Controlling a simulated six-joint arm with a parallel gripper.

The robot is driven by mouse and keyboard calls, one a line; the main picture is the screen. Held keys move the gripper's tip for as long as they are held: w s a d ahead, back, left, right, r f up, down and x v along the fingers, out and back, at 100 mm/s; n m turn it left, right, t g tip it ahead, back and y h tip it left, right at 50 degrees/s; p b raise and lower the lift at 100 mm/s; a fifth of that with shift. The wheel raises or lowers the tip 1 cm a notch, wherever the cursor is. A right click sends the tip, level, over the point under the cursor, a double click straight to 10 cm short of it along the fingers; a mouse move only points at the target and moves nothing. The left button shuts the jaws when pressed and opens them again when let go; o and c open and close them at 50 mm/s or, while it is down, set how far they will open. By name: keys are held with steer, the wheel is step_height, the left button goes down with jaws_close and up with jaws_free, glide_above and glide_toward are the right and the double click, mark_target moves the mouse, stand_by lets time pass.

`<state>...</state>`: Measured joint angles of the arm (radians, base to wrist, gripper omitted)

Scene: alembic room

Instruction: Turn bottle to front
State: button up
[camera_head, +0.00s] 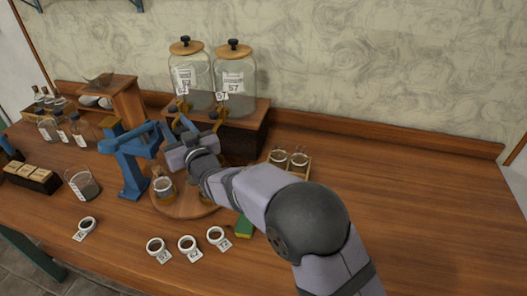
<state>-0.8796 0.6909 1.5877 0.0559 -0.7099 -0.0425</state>
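A small glass bottle (163,188) with amber contents stands on a round wooden board (190,209) near the middle of the table. Several other glass bottles (62,133) with pale labels stand in a group at the left. I cannot tell which bottle the task means. My gripper (178,139) is above the round board, beside a blue stand (133,168) and just up and right of the small bottle. Its fingers are small and partly lost against the blue stand, so its opening is unclear. My arm hides the right part of the board.
Two large lidded glass jars (235,86) with taps stand on a wooden rack (255,112) behind my gripper. Labelled white rings (188,242), a green sponge (244,227) and a beaker (83,184) are in front and left. A small jar holder (290,162) sits right. The table's right side is clear.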

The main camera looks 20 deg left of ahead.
steer(key=shift+r+m+t+h+p, duration=0.2)
steer(key=shift+m+t+h+p, duration=0.15)
steer(key=shift+p, duration=0.55)
steer(key=shift+p, duration=0.45)
steer(key=p, duration=0.1)
steer(key=m+t+h+p, duration=0.2)
steer(key=shift+w+d+p, duration=0.25)
steer(key=shift+p, duration=0.05)
steer(key=b+v, duration=0.2)
steer(key=v, duration=0.6)
steer(key=w+d+f+g+h+p, duration=0.1)
steer(key=w+d+g+h+p, duration=0.15)
steer(key=d, duration=0.55)
steer(key=w+d+f+g+h+p, duration=0.1)
steer(key=d+f+g+h+p, duration=0.15)
steer(key=d, duration=0.45)
steer(key=s+d+m+g+h+p, duration=0.1)
steer(key=s+d+p, duration=0.1)
steer(key=d, duration=0.6)
steer(key=s+d+m+g+h+p, duration=0.2)
steer(key=d, duration=0.6)
steer(key=shift+d+p, duration=0.25)
steer(key=shift+p, duration=0.05)
steer(key=shift+r+g, duration=0.1)
steer(key=shift+g, duration=0.15)
